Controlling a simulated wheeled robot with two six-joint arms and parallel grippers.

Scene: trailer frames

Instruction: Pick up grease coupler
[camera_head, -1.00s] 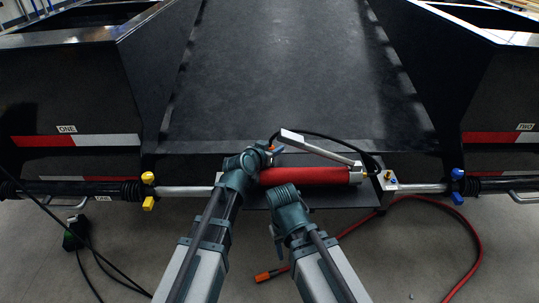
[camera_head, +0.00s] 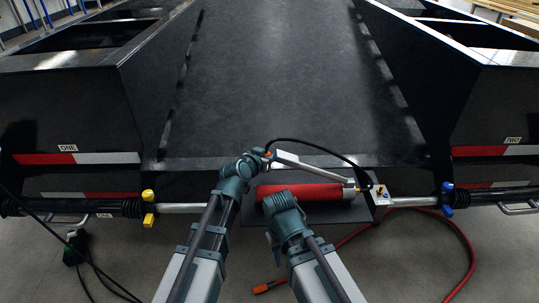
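A grease gun with a red barrel (camera_head: 318,192) and a silver lever (camera_head: 312,167) lies across the dark shelf at the trailer's front edge. A black hose (camera_head: 325,148) arches from its right end over the lever toward my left gripper (camera_head: 262,158).
A metal block (camera_head: 380,195) sits right of the gun. Yellow (camera_head: 148,207) and blue (camera_head: 447,195) fittings are on the side rods. A red hose (camera_head: 468,255) with an orange end lies on the floor. Black trailer walls rise on both sides.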

